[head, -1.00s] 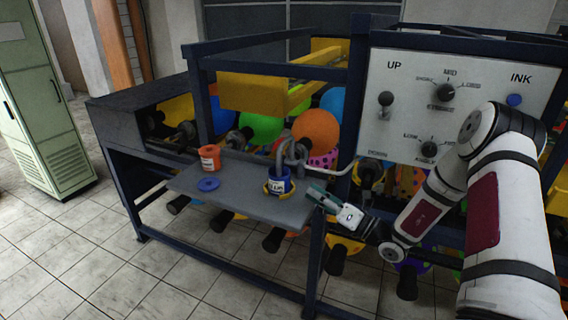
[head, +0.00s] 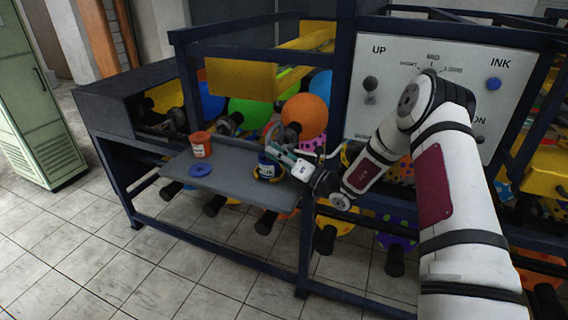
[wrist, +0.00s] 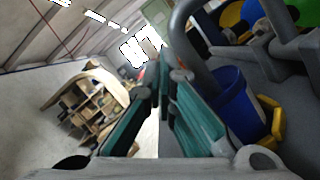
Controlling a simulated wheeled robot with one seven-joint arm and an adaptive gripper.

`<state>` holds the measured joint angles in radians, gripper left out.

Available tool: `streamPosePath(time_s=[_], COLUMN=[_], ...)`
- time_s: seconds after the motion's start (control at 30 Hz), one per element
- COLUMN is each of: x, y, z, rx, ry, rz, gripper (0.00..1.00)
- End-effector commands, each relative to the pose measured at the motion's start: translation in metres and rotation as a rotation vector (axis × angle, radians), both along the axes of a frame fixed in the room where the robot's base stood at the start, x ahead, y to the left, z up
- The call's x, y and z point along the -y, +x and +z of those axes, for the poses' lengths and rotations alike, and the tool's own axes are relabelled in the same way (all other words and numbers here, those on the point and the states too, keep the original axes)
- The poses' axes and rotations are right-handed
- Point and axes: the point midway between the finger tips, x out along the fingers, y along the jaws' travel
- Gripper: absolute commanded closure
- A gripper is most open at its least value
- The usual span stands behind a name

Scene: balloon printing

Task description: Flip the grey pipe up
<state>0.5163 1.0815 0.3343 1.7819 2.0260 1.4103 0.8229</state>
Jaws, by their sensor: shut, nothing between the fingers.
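The grey pipe (wrist: 190,32) arches beside my fingertips in the wrist view and comes down toward the blue ink pot (wrist: 237,100). In the head view my gripper (head: 272,143) is at the blue pot (head: 265,167), at the right end of the grey shelf, and largely hides the pipe. In the wrist view my gripper (wrist: 163,78) has its teal fingers together with nothing held. The pipe is just right of the fingertips; I cannot tell whether they touch it.
An orange-red pot (head: 200,146) and a blue lid (head: 201,170) sit on the grey shelf (head: 228,183). A yellow holder (wrist: 273,122) is around the blue pot. The control panel (head: 405,75) stands behind my arm. Balloons hang behind the shelf.

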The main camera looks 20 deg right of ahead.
Motion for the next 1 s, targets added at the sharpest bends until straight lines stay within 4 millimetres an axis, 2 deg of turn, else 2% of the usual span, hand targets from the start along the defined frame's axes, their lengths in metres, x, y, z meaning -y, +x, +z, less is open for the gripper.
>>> streamPosePath(time_s=[0.23,1.0], x=[-0.001,0.003], y=[0.011,0.016], z=[0.011,0.020], rx=[-0.001,-0.054], ry=[0.000,0.040], rz=[0.002,0.001], gripper=[1.00,1.00])
